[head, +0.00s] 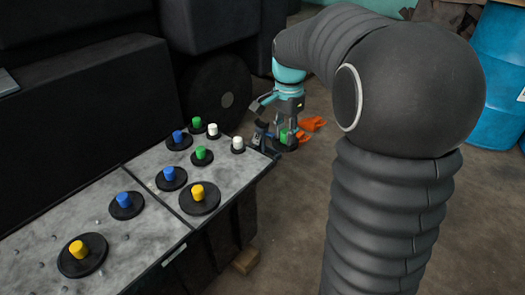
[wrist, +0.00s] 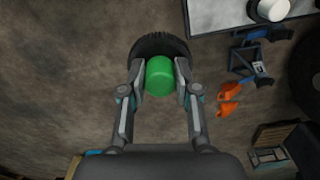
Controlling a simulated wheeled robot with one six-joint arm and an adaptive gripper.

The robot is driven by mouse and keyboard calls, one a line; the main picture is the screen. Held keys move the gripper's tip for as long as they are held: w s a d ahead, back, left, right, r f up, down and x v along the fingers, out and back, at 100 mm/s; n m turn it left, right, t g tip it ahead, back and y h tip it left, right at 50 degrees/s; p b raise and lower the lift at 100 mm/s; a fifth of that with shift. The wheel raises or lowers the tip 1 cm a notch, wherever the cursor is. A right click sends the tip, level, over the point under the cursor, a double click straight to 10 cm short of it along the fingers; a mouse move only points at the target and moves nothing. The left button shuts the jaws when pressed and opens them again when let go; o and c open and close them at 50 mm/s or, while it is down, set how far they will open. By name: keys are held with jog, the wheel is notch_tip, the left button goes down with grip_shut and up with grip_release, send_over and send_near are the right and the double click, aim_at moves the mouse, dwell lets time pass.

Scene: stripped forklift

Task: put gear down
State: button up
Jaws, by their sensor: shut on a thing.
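My gripper (head: 285,124) is shut on the green knob of a black gear (head: 285,146), beyond the far right corner of the metal bench top (head: 153,222). In the wrist view my gripper (wrist: 160,78) has a finger on each side of the green knob (wrist: 159,74). The gear's toothed black rim (wrist: 158,43) shows behind the knob, with bare floor beneath and around it. The gear appears held in the air, clear of the bench top.
Several gears with blue, green, white and yellow knobs stand on the bench, including a yellow-knobbed one (head: 199,195) and a white-knobbed one (head: 238,144). Orange and blue equipment (wrist: 229,92) lies near the gear. Blue barrels (head: 497,75) stand at the right.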

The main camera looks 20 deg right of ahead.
jog(key=w+a+f, duration=0.6)
jog(key=w, duration=0.1)
jog(key=shift+a, duration=0.4)
jog(key=shift+f+b, duration=0.45)
jog(key=shift+f, duration=1.55)
jog(key=shift+f, duration=0.2)
jog(key=o, duration=1.1)
jog(key=shift+s, duration=0.1)
jog(key=shift+c, duration=0.2)
jog(key=shift+r, duration=0.1)
